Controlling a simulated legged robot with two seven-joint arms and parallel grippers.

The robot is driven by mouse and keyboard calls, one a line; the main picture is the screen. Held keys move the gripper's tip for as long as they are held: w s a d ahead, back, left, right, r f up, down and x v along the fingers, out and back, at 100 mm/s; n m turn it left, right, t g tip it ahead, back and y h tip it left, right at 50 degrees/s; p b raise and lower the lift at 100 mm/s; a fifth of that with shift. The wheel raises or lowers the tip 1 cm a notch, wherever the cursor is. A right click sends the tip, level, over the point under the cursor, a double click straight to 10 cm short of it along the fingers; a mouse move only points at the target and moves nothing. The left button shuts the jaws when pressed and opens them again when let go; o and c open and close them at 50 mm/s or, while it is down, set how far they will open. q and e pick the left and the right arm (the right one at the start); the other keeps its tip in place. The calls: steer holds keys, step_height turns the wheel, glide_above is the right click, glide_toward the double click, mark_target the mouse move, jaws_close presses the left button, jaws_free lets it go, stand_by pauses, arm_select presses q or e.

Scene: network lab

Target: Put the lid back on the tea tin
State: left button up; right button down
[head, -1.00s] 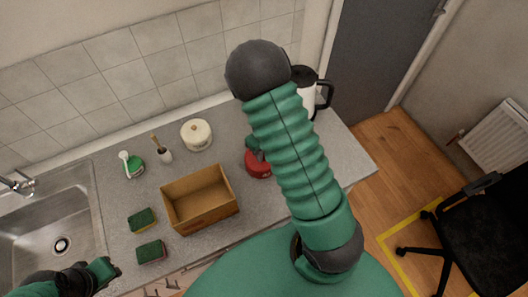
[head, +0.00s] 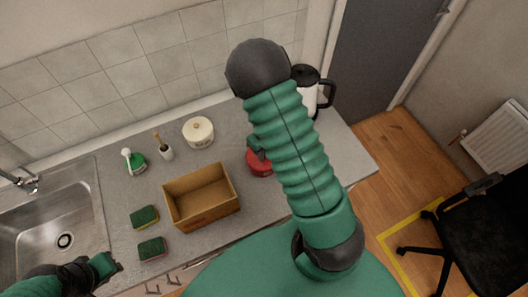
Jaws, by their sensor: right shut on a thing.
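A red round tin (head: 260,168), seemingly the tea tin, stands on the counter right of the wooden box, partly hidden by my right arm. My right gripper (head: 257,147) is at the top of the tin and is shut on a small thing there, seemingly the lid. I cannot tell whether the lid touches the tin's rim, as my gripper and arm cover it. My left gripper (head: 106,265) is low at the left, by the sink's right edge; I cannot see whether its jaws are open.
An open wooden box (head: 202,202) stands mid-counter. Two sponges (head: 144,217) (head: 152,249) lie left of it. Behind are a green-and-white bottle (head: 134,161), a brush in a holder (head: 165,150), a cream round pot (head: 198,132) and a white-and-black jug (head: 311,95). A sink (head: 35,240) is at left.

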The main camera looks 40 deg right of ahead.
steer(key=c, duration=1.3)
jaws_free()
steer(key=shift+o, duration=0.3)
steer(key=o, duration=0.5)
steer(key=shift+r, duration=0.1)
step_height(320, 180, up, 7)
steer(key=p, duration=0.7)
